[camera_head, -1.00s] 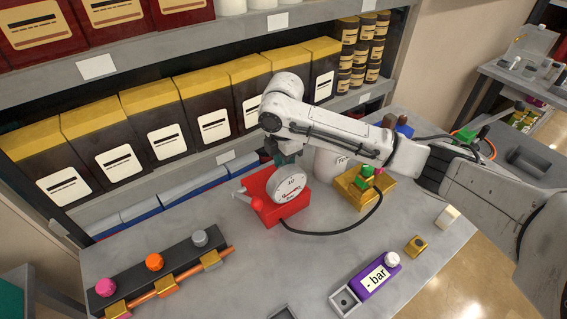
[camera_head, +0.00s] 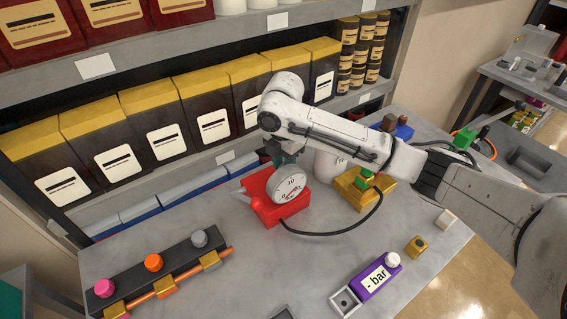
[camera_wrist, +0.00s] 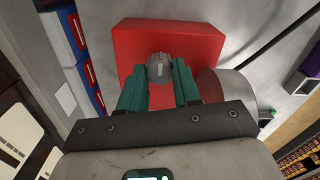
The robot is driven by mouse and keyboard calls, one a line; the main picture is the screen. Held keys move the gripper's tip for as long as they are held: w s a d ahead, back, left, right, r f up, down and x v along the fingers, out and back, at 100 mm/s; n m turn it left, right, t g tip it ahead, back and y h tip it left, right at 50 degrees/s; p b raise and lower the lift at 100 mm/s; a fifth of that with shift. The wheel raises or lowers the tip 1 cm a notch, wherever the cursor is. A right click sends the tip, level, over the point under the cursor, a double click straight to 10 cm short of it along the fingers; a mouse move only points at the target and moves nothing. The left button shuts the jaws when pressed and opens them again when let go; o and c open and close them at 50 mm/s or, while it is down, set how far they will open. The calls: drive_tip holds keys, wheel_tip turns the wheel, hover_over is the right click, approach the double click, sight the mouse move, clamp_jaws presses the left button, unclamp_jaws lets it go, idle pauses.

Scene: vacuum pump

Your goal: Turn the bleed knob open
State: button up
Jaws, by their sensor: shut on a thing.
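The bleed knob (camera_wrist: 160,66) is a small round grey knob with a pale mark on its top. It sits on a red box, the pump body (camera_wrist: 134,42), which also shows in the head view (camera_head: 289,214). My gripper (camera_wrist: 158,84) has its two teal fingers on either side of the knob, shut on it. In the head view my gripper (camera_head: 286,157) points down behind the round gauge (camera_head: 290,185), which hides the knob there. The gauge stands on the red box, close to the right finger in the wrist view.
A black cable runs from the red box to a gold block (camera_head: 350,190) with a green part. A purple "- bar" block (camera_head: 374,284) lies front right. A dark rack (camera_head: 180,258) with coloured knobs stands front left. Shelves with boxes rise behind. The bench middle is clear.

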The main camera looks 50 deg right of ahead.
drive_tip(key=o, duration=1.1)
drive_tip(key=shift+c, duration=0.2)
drive_tip(key=shift+r, duration=0.1)
wheel_tip(320, 180, up, 10)
drive_tip(key=shift+r+b, duration=0.25)
drive_tip(key=shift+b, duration=0.05)
